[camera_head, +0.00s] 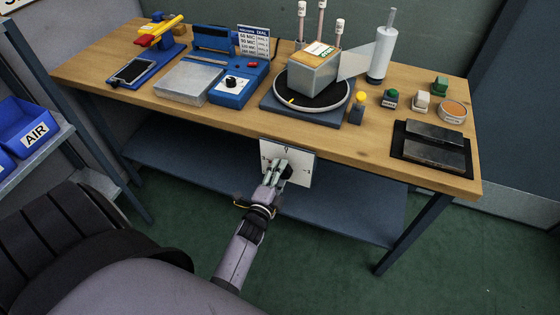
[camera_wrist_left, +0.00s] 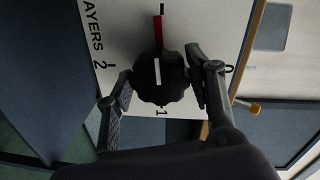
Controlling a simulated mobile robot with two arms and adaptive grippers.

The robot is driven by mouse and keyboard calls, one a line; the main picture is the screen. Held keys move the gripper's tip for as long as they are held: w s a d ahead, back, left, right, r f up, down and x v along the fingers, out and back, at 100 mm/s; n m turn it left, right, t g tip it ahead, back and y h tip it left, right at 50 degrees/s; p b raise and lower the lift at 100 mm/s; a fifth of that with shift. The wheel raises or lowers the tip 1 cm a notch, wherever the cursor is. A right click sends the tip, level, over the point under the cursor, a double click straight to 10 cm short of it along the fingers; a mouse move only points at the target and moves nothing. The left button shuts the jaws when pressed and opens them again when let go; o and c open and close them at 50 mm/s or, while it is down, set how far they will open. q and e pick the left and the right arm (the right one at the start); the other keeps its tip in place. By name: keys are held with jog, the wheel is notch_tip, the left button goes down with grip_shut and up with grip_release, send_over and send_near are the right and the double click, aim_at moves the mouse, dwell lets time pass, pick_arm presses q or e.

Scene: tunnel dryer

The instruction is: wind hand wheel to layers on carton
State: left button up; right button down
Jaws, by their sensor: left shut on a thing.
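The hand wheel is a black lobed knob (camera_wrist_left: 160,78) on a white dial plate (camera_head: 301,172) fixed to the table's front edge. My left gripper (camera_head: 277,166) has its fingers on both sides of the knob, shut on it; this also shows in the left wrist view (camera_wrist_left: 158,76). The knob carries a white line, and a red strip on the plate runs outward from it. Part of the word "LAYERS" and the marks 2, 1 and 0 show around it. A grey carton (camera_head: 313,76) with a printed label on top stands on the black turntable (camera_head: 290,98). My right gripper is not in view.
A blue sealer (camera_head: 232,90) with a sign (camera_head: 254,42) beside it stands left of the turntable. A film roll (camera_head: 381,52) stands at its right, with film reaching to the carton. Small blocks and dark plates (camera_head: 433,153) lie at the right. A shelf runs below the table.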

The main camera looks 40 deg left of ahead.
pick_arm(q)
jog(key=shift+m, duration=0.4)
jog(key=o, duration=1.2)
jog(key=shift+c, duration=0.2)
